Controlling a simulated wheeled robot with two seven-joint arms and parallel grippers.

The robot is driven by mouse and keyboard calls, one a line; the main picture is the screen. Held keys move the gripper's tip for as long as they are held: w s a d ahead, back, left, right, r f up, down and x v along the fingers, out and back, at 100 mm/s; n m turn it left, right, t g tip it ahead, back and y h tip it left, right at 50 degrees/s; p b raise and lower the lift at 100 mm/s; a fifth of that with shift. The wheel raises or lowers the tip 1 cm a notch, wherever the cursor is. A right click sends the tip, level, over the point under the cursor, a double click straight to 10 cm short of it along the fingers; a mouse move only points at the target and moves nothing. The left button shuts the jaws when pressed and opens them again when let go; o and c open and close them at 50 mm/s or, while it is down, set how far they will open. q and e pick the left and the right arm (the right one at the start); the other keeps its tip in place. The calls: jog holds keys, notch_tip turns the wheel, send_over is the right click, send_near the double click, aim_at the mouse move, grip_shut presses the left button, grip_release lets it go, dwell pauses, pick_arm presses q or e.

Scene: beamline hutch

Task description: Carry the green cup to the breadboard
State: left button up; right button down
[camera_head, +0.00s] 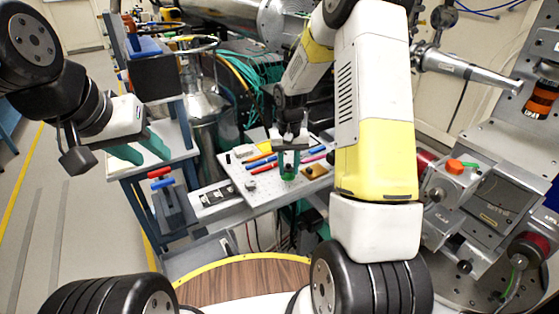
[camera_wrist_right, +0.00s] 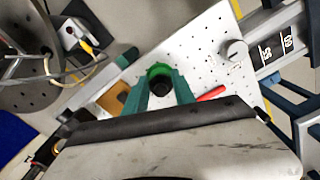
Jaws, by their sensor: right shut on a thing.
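The green cup (camera_head: 289,178) is between the fingers of my right gripper (camera_head: 289,165) in the head view. In the right wrist view, the cup's green rim (camera_wrist_right: 159,70) shows around a dark inside, with the right gripper's green fingers (camera_wrist_right: 165,92) closed on its two sides. The breadboard (camera_head: 262,200) is a pale plate with holes; it also shows in the right wrist view (camera_wrist_right: 200,62). The cup is over the breadboard; I cannot tell whether it touches it. My left gripper (camera_head: 141,149) is open and empty, far left of the breadboard.
Blue, orange and red pen-like items (camera_head: 262,163) lie on the breadboard's back part. A brown-yellow block (camera_head: 314,172) is right of the cup. A small grey cylinder (camera_wrist_right: 235,51) stands on the board. A red-handled and blue-handled item (camera_head: 160,179) is at the left.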

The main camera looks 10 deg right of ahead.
jog(key=shift+f, duration=1.3)
jog(key=shift+f, duration=0.15)
jog(key=c, duration=1)
grip_release()
jog(key=shift+c, duration=0.2)
